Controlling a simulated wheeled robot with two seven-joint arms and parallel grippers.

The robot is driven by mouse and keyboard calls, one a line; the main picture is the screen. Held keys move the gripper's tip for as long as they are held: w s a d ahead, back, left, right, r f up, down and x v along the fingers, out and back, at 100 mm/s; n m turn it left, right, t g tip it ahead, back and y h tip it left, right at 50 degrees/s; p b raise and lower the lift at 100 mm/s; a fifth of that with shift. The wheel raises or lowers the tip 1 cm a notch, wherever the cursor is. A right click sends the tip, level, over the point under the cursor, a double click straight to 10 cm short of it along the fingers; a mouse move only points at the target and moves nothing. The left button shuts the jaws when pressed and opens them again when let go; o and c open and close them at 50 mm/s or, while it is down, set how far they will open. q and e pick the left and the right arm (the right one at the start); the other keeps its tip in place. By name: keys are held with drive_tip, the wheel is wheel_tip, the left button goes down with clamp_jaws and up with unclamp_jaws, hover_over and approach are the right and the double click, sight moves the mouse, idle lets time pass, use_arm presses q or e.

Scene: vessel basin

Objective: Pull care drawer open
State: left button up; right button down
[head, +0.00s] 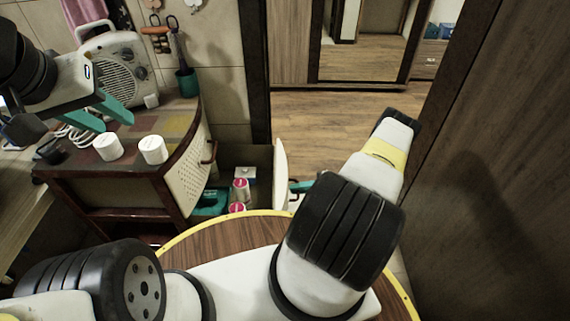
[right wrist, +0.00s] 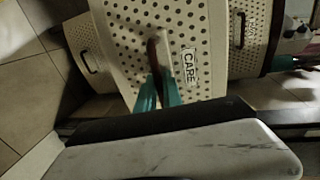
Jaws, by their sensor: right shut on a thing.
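The care drawer stands out from the curved cabinet (head: 110,187). In the head view its pale front panel (head: 281,172) shows nearly edge-on, with the drawer's inside visible behind it. In the right wrist view the perforated front (right wrist: 115,45) carries a CARE label (right wrist: 190,67) and a dark upright handle (right wrist: 154,52). My right gripper (right wrist: 157,90) is shut on this handle; in the head view my right arm hides most of it. My left gripper (head: 101,115) is open and empty above the cabinet top, near two white jars.
Inside the drawer are pink-and-white cans (head: 241,188) and a teal item (head: 210,203). White jars (head: 108,147) and a heater (head: 113,67) stand on the cabinet. Another perforated front (head: 199,170) is shut. Wooden floor (head: 325,125) beyond is clear. A dark wooden panel (head: 490,180) stands at right.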

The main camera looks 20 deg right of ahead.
drive_tip(key=c, duration=1.5)
unclamp_jaws()
drive_tip(key=shift+v, duration=3.9)
